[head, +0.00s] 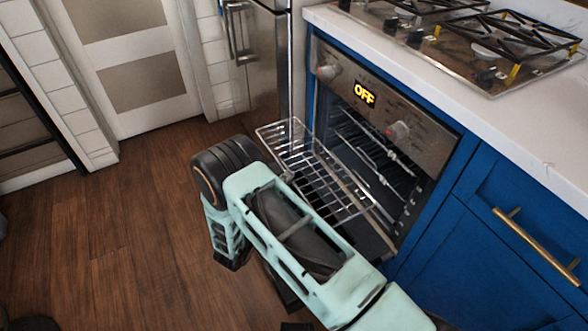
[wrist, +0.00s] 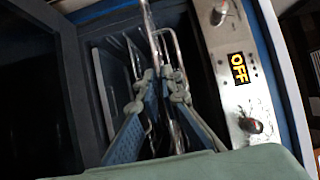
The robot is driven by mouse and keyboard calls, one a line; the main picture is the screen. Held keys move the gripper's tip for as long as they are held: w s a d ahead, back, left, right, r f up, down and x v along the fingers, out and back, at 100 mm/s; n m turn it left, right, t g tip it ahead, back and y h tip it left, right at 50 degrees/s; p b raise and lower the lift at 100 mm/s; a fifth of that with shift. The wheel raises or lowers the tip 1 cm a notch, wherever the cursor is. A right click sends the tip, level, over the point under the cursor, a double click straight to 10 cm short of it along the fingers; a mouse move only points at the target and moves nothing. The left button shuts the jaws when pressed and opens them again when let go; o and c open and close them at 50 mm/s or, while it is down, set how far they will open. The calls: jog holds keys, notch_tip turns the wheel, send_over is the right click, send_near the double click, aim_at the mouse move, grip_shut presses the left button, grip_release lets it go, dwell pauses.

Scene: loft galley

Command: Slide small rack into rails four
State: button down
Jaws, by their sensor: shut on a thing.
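The small rack (head: 318,178) is a silver wire grid in front of the open oven (head: 385,150). Its near end with a raised edge sticks out to the left, and its right side lies close to the oven opening; whether it sits on any rail cannot be told. Metal side rails (head: 385,182) show inside the dark cavity, but which is the fourth is unclear. My gripper (wrist: 158,90) is shut on a wire of the rack in the wrist view, its fingertips on either side of it. In the head view my arm hides the gripper and the rack's lower-left part.
The control panel (head: 380,100) reads OFF. A white counter (head: 470,105) with a gas hob (head: 480,50) is above. Blue cabinets (head: 520,230) stand to the right, a steel fridge (head: 255,60) to the left. Wooden floor (head: 110,220) is clear at left.

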aim_at(342, 166)
jog(key=shift+w+d+f+b, duration=0.15)
jog(key=shift+w+d+f, duration=0.8)
jog(key=shift+d, duration=0.85)
jog(key=shift+w+d+f+b, duration=0.1)
jog(key=shift+w+d+f, duration=0.45)
jog(key=shift+w+d, duration=1.05)
jog(key=shift+w+d+f+b, duration=0.15)
jog(key=shift+w+d+f, duration=0.7)
jog(key=shift+d, duration=1.15)
jog(key=shift+r, duration=0.1)
jog(key=shift+w+d+b, duration=0.35)
jog(key=shift+w+d, duration=0.1)
jog(key=shift+d, duration=0.2)
jog(key=shift+w+d+b, duration=0.3)
jog(key=shift+w+d, duration=0.1)
jog(key=shift+d, duration=0.2)
jog(key=shift+w+d+b, duration=0.3)
jog(key=shift+w+d, duration=0.4)
jog(key=shift+d, duration=0.35)
jog(key=shift+w+d+b, duration=0.3)
jog(key=shift+w+d, duration=0.35)
jog(key=shift+d, duration=0.35)
jog(key=shift+w+d, duration=0.1)
